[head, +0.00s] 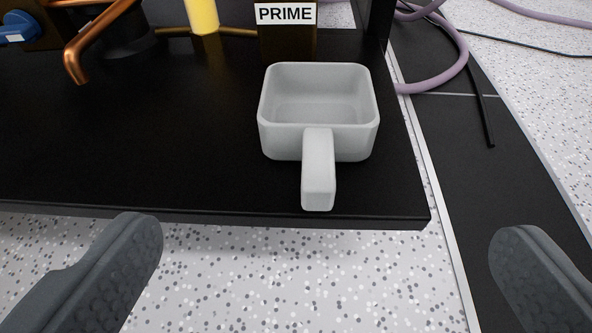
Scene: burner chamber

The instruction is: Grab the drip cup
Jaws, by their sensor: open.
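The drip cup (318,140) is a light grey, square, open-topped cup with a straight handle (318,180). It stands upright on a black shelf (150,160), near the shelf's right front corner, and looks empty. Its handle points toward me and ends close to the front edge. My gripper (325,240) is open, with one dark grey finger at the lower left and the other at the lower right. The fingers are wide apart, nearer to me than the cup, and touch nothing that I can see. The handle lies between them in the picture.
A block labelled PRIME (286,30) stands just behind the cup. A copper pipe (76,55) and a yellow cylinder (201,15) are at the back left. A purple hose (440,82) loops at the right beyond the shelf. The shelf left of the cup is bare.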

